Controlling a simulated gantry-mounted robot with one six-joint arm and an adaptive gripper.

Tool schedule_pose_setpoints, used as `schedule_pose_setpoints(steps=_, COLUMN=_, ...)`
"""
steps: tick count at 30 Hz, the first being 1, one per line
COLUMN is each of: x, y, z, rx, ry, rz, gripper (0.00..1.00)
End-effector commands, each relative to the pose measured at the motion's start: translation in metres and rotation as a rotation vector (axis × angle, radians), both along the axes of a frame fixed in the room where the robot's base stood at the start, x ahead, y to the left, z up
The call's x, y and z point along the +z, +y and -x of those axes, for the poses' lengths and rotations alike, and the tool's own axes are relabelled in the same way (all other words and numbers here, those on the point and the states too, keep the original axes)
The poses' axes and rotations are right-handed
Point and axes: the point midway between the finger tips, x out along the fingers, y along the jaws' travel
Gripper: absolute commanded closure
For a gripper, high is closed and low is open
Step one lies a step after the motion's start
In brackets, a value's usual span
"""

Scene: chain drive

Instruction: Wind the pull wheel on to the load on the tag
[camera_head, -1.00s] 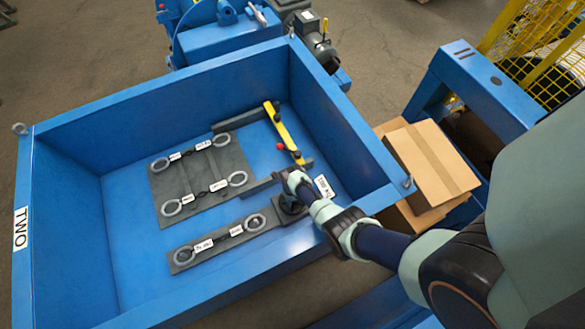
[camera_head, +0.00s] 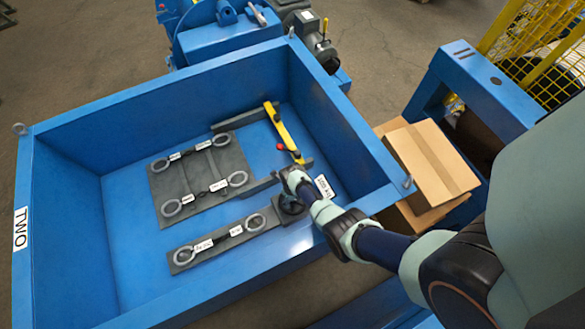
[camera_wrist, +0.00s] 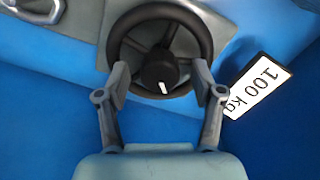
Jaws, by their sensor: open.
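The pull wheel (camera_wrist: 206,36) is a dark spoked handwheel with a black hub; a short white mark sits at the hub's lower edge in the wrist view. In the head view the wheel (camera_head: 291,206) is partly hidden under my gripper (camera_head: 290,178). In the wrist view my gripper (camera_wrist: 160,80) is open, with one finger at each side of the wheel's lower half, overlapping the rim in the picture. I cannot tell whether they touch it. The white tag (camera_wrist: 257,86) reads "100 kg" and lies right of the wheel; it also shows in the head view (camera_head: 325,186).
A blue bin (camera_head: 70,128) with raised walls surrounds the work. Inside are a grey plate (camera_head: 196,178) and a grey strip (camera_head: 215,252) with rings, chains and labels, plus a yellow bar (camera_head: 284,133). Cardboard boxes (camera_head: 435,165) stand outside at right.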

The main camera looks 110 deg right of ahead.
Motion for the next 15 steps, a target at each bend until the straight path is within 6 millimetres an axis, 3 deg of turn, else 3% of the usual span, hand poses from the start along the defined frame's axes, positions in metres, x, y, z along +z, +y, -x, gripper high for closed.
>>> schedule_pose_setpoints(steps=5, x=0.026, y=0.0, z=0.0, rx=0.0, ry=-0.001, rz=0.004, gripper=0.33)
schedule_pose_setpoints(steps=15, x=0.1, y=0.0, z=0.0, rx=0.0, ry=-0.001, rz=0.003, gripper=0.33)
